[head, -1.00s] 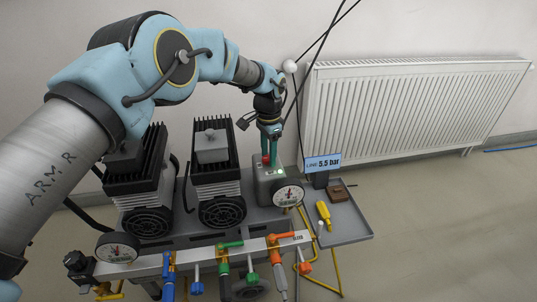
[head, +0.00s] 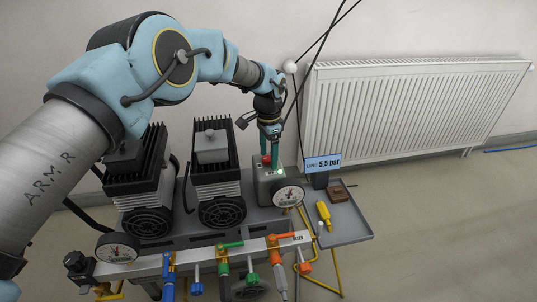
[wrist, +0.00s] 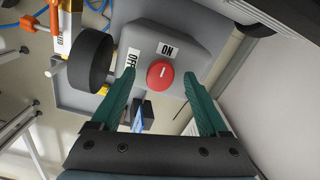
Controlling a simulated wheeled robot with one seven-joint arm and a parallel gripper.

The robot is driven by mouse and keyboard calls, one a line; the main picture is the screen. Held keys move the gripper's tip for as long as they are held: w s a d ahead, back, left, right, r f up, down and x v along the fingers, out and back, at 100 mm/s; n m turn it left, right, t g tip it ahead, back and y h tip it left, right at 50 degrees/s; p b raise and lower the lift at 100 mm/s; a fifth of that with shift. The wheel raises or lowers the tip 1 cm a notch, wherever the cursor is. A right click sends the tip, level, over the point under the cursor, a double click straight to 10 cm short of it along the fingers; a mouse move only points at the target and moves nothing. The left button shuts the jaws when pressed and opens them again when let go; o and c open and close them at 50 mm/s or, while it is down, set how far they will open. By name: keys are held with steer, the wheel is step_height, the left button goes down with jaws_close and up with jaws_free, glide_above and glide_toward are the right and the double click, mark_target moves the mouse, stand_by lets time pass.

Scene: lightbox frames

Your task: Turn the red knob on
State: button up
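The red knob (wrist: 160,74) is on the sloped top of a grey box (wrist: 170,32) and shows as a small red spot (head: 266,160) in the head view. The knob's short white mark appears to lean toward the ON label (wrist: 167,50). The OFF label (wrist: 131,60) is at the knob's upper left in the wrist view. My gripper (wrist: 159,76) is open, with one green finger on each side of the knob and visible gaps between. In the head view my gripper (head: 270,152) points down over the box and partly hides the knob.
A pressure gauge (head: 288,194) is on the box front; a display (head: 323,163) reads 5.5 bar. Two black finned units (head: 216,180) stand left. Coloured valves (head: 230,246) line the front rail. A tray (head: 349,225) with a yellow tool (head: 323,214) is right.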

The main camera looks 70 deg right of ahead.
mark_target(268, 158)
step_height(268, 158, up, 11)
stand_by(0.7)
steer(key=shift+f, duration=0.1)
